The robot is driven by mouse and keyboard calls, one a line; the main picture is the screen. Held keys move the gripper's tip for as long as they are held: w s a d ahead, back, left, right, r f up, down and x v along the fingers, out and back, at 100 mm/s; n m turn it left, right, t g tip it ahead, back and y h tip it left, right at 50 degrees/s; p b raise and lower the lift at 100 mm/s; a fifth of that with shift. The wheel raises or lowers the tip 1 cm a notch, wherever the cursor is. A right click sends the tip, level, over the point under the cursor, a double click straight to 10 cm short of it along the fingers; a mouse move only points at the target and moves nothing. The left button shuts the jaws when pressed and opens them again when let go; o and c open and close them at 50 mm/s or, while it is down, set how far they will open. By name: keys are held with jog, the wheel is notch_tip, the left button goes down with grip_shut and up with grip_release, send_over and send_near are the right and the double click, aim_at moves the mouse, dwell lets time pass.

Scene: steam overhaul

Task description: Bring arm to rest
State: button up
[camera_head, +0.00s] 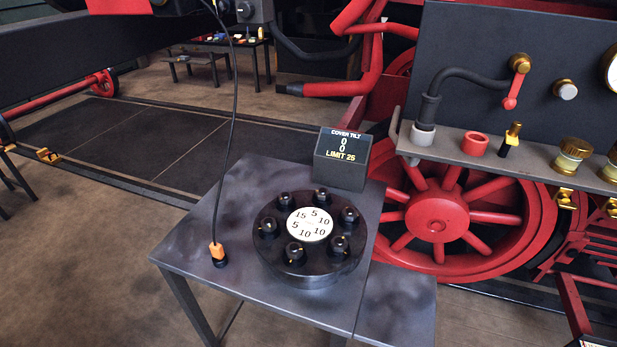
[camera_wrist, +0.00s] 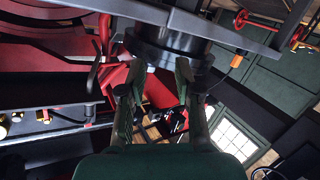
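My gripper (camera_wrist: 160,76) shows in the wrist view with its two fingers apart and nothing between them. I cannot make it out in the head view. In the head view a round black cover (camera_head: 310,270) with several dark bolts and a white numbered disc (camera_head: 310,224) sits on a grey table (camera_head: 200,235). A dark round part, which looks like the cover, shows beyond the fingertips in the wrist view (camera_wrist: 172,45). I cannot tell the distance between them. A black display (camera_head: 343,160) behind the cover reads COVER TILT, 0, 0, LIMIT 25.
An orange and black tool end (camera_head: 217,254) on a thin dark cable stands at the table's left. A red spoked wheel (camera_head: 438,215) and a dark panel with valves (camera_head: 530,75) stand to the right. Floor (camera_head: 90,260) on the left is mostly clear.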

jog(key=s+d+r+m+h, duration=0.1)
jog(key=s+d+m, duration=0.1)
jog(key=s, duration=0.9)
jog(key=s+d+r+m+h, duration=0.1)
jog(key=s+d+m, duration=0.2)
jog(key=s, duration=0.8)
jog(key=shift+s+d+r+g, duration=0.35)
jog(key=shift+d+r+g, duration=0.05)
jog(key=shift+d, duration=0.55)
